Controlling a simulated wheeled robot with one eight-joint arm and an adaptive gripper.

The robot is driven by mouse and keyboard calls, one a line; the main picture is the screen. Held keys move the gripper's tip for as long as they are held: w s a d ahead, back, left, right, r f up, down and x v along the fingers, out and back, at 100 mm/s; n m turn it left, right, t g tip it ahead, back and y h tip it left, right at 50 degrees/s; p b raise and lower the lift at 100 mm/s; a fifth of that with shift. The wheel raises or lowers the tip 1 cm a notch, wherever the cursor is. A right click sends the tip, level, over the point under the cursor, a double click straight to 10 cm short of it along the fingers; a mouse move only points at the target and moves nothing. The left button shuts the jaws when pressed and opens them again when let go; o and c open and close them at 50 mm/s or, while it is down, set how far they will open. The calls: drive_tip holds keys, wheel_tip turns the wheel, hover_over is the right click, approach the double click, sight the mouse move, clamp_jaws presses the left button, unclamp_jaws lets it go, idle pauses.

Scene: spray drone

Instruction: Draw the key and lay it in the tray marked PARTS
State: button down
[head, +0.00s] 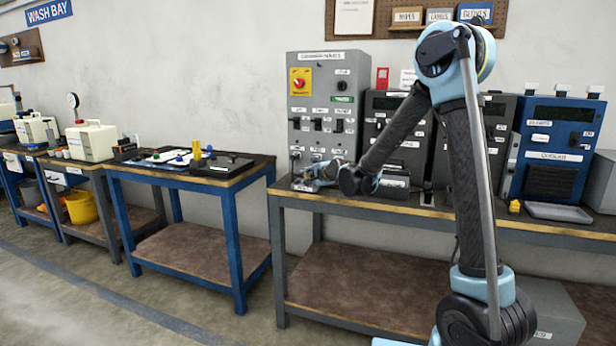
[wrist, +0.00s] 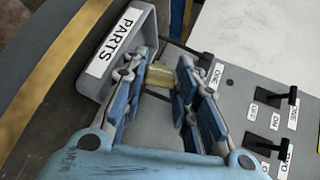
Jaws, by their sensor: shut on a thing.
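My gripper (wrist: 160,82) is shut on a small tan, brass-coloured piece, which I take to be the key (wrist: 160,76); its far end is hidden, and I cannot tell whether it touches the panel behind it. The grey tray marked PARTS (wrist: 146,24) is just left of my fingers in the wrist view, its label facing the camera. In the head view my gripper (head: 318,174) is low in front of the tall grey switch panel (head: 345,88), above the bench.
Black toggle switches (wrist: 288,97) stick out of the grey panel right of my fingers. More control boxes, including a blue cooler unit (head: 558,150), stand along the bench. A shallow grey tray (head: 558,212) lies at the bench's right. A blue-legged table (head: 235,180) stands left.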

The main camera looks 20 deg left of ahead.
drive_tip(key=c, duration=1.2)
unclamp_jaws()
drive_tip(key=shift+v, duration=6)
drive_tip(key=shift+d, duration=0.15)
drive_tip(key=s+d+f+n+g+h, duration=0.1)
drive_tip(key=s+d+f+n+h, duration=0.3)
drive_tip(key=d, duration=0.8)
drive_tip(key=s+d+n+g+h, duration=0.1)
drive_tip(key=s+d+g, duration=0.1)
drive_tip(key=s+d, duration=0.8)
drive_tip(key=s+d+f+n+g+h, duration=0.1)
drive_tip(key=s+d+f, duration=0.2)
drive_tip(key=s+d, duration=0.3)
drive_tip(key=s+d+f+n+g+h, duration=0.1)
drive_tip(key=s+d+f+g+h, duration=0.1)
drive_tip(key=s+d, duration=0.5)
drive_tip(key=s+d+f+n+g+h, duration=0.1)
drive_tip(key=s+d+f+n, duration=0.1)
drive_tip(key=s+d+f, duration=0.3)
drive_tip(key=shift+s+d+g+h, duration=0.2)
drive_tip(key=shift+s+d, duration=0.25)
drive_tip(key=shift+d, duration=0.25)
drive_tip(key=shift+s+d+g+h, duration=0.1)
drive_tip(key=shift+s+d+h, duration=0.1)
drive_tip(key=shift+s+d, duration=0.45)
